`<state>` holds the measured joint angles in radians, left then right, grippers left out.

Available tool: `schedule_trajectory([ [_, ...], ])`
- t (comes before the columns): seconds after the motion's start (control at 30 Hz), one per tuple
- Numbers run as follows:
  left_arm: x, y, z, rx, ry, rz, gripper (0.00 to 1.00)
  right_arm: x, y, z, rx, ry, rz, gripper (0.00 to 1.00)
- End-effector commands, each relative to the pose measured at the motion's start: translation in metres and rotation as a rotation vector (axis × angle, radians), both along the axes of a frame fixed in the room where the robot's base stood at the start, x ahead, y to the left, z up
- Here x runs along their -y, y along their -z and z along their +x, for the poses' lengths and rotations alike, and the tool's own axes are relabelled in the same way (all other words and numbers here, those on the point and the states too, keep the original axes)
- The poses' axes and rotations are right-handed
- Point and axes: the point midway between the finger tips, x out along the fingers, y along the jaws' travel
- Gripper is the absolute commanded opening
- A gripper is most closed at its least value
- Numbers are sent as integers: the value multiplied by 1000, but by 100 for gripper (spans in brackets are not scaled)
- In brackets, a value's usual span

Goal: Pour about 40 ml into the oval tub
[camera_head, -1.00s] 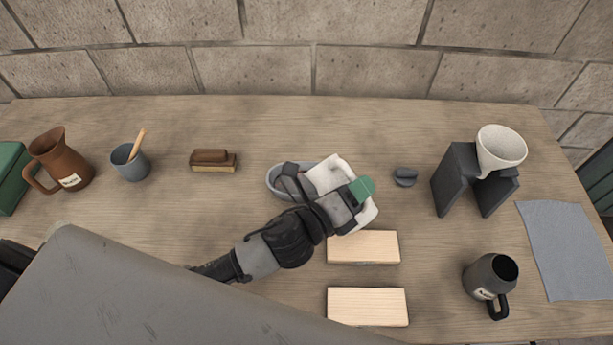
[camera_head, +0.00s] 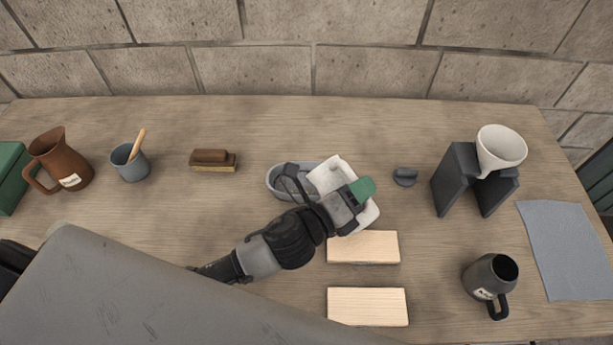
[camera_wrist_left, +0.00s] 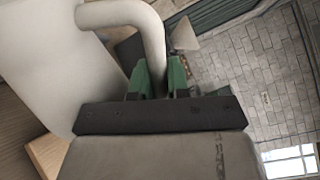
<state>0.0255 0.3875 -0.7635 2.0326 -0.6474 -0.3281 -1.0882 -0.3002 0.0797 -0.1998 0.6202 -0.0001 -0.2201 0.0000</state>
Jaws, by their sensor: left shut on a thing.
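The oval tub (camera_head: 272,182) is grey-blue and stands on the table near the middle of the head view, partly hidden by my left gripper and the white jug. My left gripper (camera_head: 361,190), with green fingertips, is shut on the handle of the white jug (camera_head: 328,177). The jug is tilted, with one end over or beside the tub's right side. In the left wrist view the jug (camera_wrist_left: 40,60) fills the left side, and the green fingers (camera_wrist_left: 160,80) close around its handle. Any liquid, and the level in the tub, cannot be seen. My right gripper is not in view.
Two pale wooden blocks (camera_head: 363,247) lie just in front. A dark stand with a white funnel (camera_head: 502,145), a dark mug (camera_head: 490,275) and a grey cloth (camera_head: 567,248) are at right. A brown jug (camera_head: 62,160), a cup (camera_head: 130,163) and a brush (camera_head: 213,159) are at left.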

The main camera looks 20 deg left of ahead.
Motion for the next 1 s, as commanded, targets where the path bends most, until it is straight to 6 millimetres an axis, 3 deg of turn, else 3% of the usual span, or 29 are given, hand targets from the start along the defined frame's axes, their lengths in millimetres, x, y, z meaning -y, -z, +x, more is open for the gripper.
schedule_trajectory([
  [0.47,1,-2,-1,7,1,3,0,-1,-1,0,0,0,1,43],
  [0.63,18,8,-13,178,-4,245,0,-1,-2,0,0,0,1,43],
  [1.0,22,18,-16,284,-5,397,0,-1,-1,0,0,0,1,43],
])
